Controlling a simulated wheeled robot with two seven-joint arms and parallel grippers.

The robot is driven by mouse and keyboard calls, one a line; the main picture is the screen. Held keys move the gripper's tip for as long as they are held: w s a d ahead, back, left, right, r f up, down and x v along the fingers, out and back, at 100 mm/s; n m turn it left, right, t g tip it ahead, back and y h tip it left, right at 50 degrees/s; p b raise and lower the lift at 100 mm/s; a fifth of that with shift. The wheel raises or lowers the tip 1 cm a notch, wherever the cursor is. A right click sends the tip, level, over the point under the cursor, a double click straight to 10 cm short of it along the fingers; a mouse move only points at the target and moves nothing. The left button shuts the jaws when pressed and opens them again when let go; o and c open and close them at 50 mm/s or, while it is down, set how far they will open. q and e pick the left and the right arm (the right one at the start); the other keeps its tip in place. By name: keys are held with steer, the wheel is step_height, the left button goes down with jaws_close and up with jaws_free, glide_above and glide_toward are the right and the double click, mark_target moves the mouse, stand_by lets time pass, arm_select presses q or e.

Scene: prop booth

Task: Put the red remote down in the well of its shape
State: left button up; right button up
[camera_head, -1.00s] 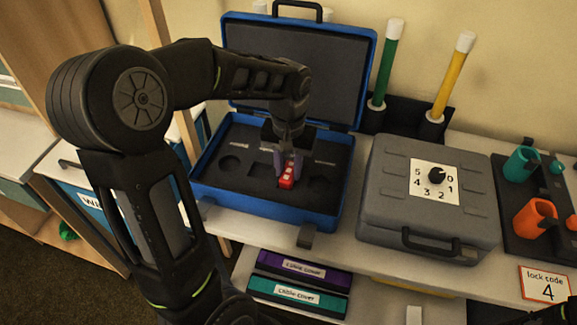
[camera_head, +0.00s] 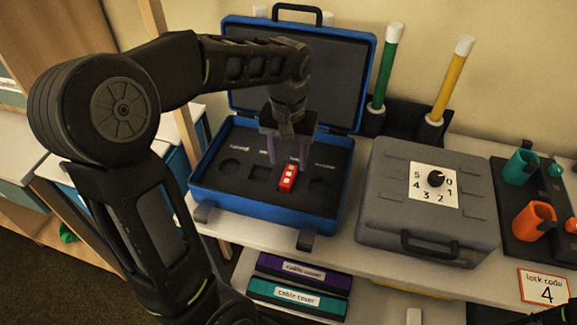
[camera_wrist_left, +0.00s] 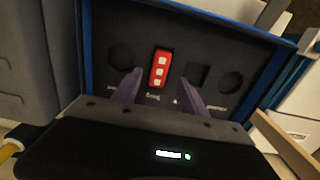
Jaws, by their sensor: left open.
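The red remote (camera_head: 289,177), with pale square buttons, lies in the dark foam of the open blue case (camera_head: 262,213). It also shows in the left wrist view (camera_wrist_left: 160,69), lying in a long well between a many-sided well (camera_wrist_left: 120,56) and a square well (camera_wrist_left: 198,75). I cannot tell whether it is fully seated. My left gripper (camera_head: 288,160) is open above and behind the remote, with its purple fingers spread and apart from it. Its fingertips show in the left wrist view (camera_wrist_left: 158,82).
The case's lid stands open behind the foam. A closed grey case (camera_head: 385,215) with a number dial (camera_head: 436,178) stands to the right. Green (camera_head: 388,65) and yellow (camera_head: 452,80) rods stand upright behind. Purple and teal cable covers (camera_head: 297,297) lie on the lower shelf.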

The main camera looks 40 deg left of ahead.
mark_target(288, 174)
arm_select(q)
step_height(288, 174, up, 8)
steer(key=shift+f, duration=0.15)
stand_by(0.6)
